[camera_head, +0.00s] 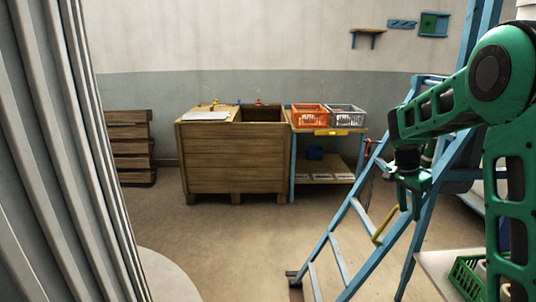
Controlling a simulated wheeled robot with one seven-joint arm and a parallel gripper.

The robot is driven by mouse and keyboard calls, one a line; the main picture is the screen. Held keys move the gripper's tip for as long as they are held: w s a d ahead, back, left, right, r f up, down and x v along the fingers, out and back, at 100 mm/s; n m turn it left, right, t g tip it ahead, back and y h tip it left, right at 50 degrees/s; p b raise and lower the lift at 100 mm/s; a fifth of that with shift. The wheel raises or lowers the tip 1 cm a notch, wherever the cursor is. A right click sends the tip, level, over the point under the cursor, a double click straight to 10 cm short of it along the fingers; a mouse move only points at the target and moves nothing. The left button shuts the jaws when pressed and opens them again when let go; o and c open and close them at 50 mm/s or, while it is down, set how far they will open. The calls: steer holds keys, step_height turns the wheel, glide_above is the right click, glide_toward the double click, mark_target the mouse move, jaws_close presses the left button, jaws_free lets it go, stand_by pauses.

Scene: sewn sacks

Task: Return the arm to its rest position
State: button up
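My green and black arm (440,105) reaches in from the right edge, bent at the elbow, with its forearm pointing left and its wrist turned down. My gripper (404,198) hangs at its end, pointing down, in front of the blue stepladder in the picture. It is small and dark here, and I cannot make out whether its fingers are apart. I see no object clearly held in it.
The blue stepladder (345,262) overlaps my arm in view. A grey curtain (65,150) fills the left. A wooden crate (235,170) and a bench with orange (310,117) and grey baskets (347,117) stand behind. A green basket (467,277) is at lower right. The middle floor is clear.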

steer(key=s+d+r+n+y, duration=0.1)
steer(key=s+r+n, duration=0.25)
steer(key=s, duration=1.55)
steer(key=s+a+f+n+y, duration=0.1)
steer(key=s+a+n, duration=0.1)
steer(key=s, duration=0.8)
steer(key=s+a+f+n+g+y, duration=0.1)
steer(key=s+a+n, duration=0.1)
steer(key=s, duration=0.8)
steer(key=shift+s+a+y, duration=0.3)
steer(key=shift+s+a, duration=0.1)
steer(key=shift+a, duration=0.4)
steer(key=shift+w+f, duration=0.3)
steer(key=shift+w, duration=0.35)
